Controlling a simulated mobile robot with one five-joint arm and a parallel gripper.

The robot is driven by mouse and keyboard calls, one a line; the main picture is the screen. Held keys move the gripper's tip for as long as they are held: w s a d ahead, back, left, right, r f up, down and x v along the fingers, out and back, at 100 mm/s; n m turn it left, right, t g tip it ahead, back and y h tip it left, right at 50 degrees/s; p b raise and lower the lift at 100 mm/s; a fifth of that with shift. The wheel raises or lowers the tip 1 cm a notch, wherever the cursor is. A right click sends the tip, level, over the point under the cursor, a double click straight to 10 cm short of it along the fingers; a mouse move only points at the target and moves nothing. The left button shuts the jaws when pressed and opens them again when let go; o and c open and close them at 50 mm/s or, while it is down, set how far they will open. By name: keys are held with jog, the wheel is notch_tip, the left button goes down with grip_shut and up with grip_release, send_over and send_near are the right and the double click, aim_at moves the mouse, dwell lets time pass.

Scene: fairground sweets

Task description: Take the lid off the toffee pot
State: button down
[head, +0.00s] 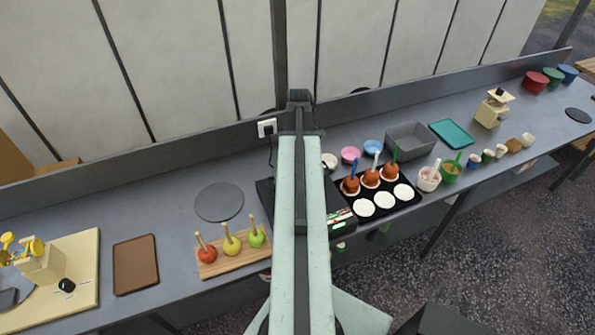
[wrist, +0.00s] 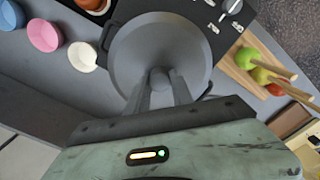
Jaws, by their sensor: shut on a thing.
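A round grey lid (wrist: 135,52) with a central knob fills the middle of the wrist view. My gripper (wrist: 160,80) is shut on the lid's knob, its two fingers on either side of it. The toffee pot is under the lid and mostly hidden; a dark loop handle (wrist: 104,38) shows at its left edge. I cannot tell whether the lid rests on the pot or is slightly raised. In the head view my arm hides the pot, lid and gripper.
A flat grey disc (head: 219,202) lies left of my arm, with free counter around it. An apple board (head: 210,268) lies in front. To the right are a black tray (head: 392,208) with coated apples and white discs, a grey bin (head: 410,140) and several cups.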

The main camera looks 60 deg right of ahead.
notch_tip(320, 180, up, 10)
jog(key=p, duration=1)
jog(key=shift+a, duration=0.1)
